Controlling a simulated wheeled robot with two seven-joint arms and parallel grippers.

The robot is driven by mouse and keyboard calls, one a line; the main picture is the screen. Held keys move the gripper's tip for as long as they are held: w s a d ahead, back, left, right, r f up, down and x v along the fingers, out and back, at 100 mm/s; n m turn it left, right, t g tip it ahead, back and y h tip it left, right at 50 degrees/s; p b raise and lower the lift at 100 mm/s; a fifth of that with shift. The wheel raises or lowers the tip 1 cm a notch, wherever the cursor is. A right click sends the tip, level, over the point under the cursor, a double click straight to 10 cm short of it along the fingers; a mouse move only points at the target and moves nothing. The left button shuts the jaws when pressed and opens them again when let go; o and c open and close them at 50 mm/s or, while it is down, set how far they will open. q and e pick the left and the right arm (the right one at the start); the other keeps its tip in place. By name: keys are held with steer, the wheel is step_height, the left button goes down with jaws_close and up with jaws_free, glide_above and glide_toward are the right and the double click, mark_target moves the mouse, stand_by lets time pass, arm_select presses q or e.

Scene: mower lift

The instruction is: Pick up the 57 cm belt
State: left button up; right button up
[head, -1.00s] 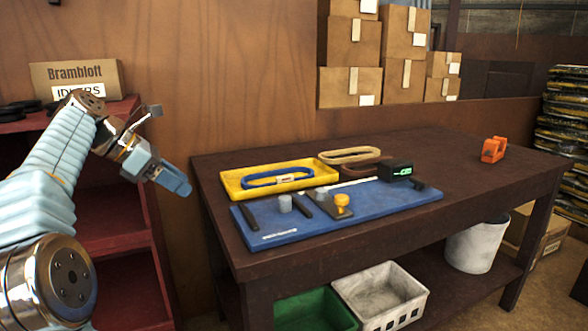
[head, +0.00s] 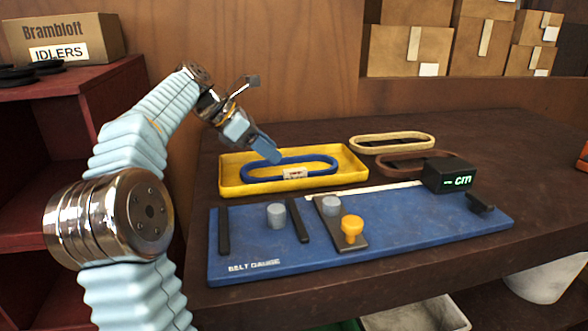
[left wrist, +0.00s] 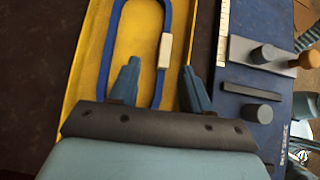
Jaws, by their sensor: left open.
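A blue belt (head: 290,170) with a small pale tag (head: 296,174) lies as a long loop in the yellow tray (head: 232,187). The tag's print is too small to read. A tan belt (head: 391,141) and a brown belt (head: 405,165) lie behind and to the right. My left gripper (head: 266,152) is above the back left of the tray, pointing down. My right gripper is not in view.
A blue belt gauge board (head: 350,260) with grey pegs, an orange knob (head: 352,228) and a black display (head: 447,175) lies in front of the tray. A red shelf (head: 95,95) with an IDLERS box (head: 62,38) stands left. The table's right rear is clear.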

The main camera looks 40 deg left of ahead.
mark_target(296, 169)
arm_select(q)
steer(key=x, duration=0.3)
steer(key=d+x, duration=0.1)
steer(key=x, duration=0.3)
steer(key=shift+s+r, duration=0.1)
steer(key=shift+c, duration=0.2)
jaws_close()
